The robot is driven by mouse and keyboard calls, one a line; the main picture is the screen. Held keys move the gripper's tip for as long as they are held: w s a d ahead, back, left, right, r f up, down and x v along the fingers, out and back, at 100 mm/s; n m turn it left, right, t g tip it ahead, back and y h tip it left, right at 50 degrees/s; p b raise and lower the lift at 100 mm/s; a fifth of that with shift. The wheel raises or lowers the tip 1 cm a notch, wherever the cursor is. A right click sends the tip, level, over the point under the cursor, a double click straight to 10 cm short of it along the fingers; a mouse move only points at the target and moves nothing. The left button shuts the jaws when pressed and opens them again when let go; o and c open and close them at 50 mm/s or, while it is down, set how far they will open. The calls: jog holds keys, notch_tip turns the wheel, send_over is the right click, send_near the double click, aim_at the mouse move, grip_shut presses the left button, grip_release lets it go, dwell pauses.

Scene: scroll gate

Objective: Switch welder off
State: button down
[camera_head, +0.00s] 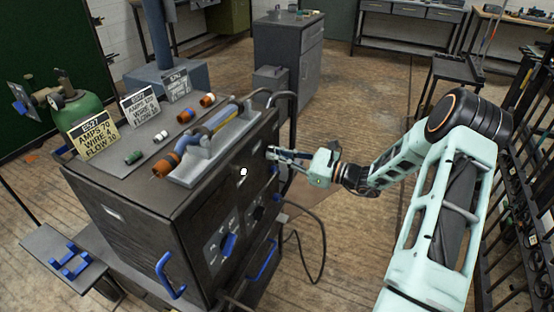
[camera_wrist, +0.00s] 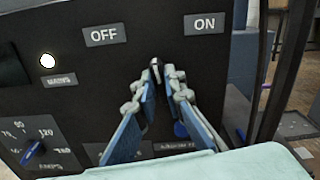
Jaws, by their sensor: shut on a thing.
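The welder (camera_head: 130,225) is a dark box-shaped machine on the left of the head view. Its front panel carries an OFF label (camera_wrist: 104,35) and an ON label (camera_wrist: 205,23) in the wrist view. A small metal switch lever (camera_wrist: 155,66) stands between and a little below these labels. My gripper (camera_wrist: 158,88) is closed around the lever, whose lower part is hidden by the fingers. In the head view my gripper (camera_head: 272,153) reaches the panel from the right. A round lamp (camera_wrist: 48,61) above the MAINS label shows bright white.
A blue-pointer dial (camera_wrist: 34,149) is on the panel's lower left in the wrist view. Blue handles (camera_head: 166,276) stick out from the welder's front. A grey cabinet (camera_head: 288,60) stands behind.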

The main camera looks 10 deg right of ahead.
jog(key=shift+s+f+n+b, duration=0.1)
jog(key=shift+n+b, duration=1.9)
jog(key=shift+n, duration=1)
jog(key=c, duration=2)
grip_release()
jog(key=v, duration=1.2)
jog(key=shift+a, duration=0.1)
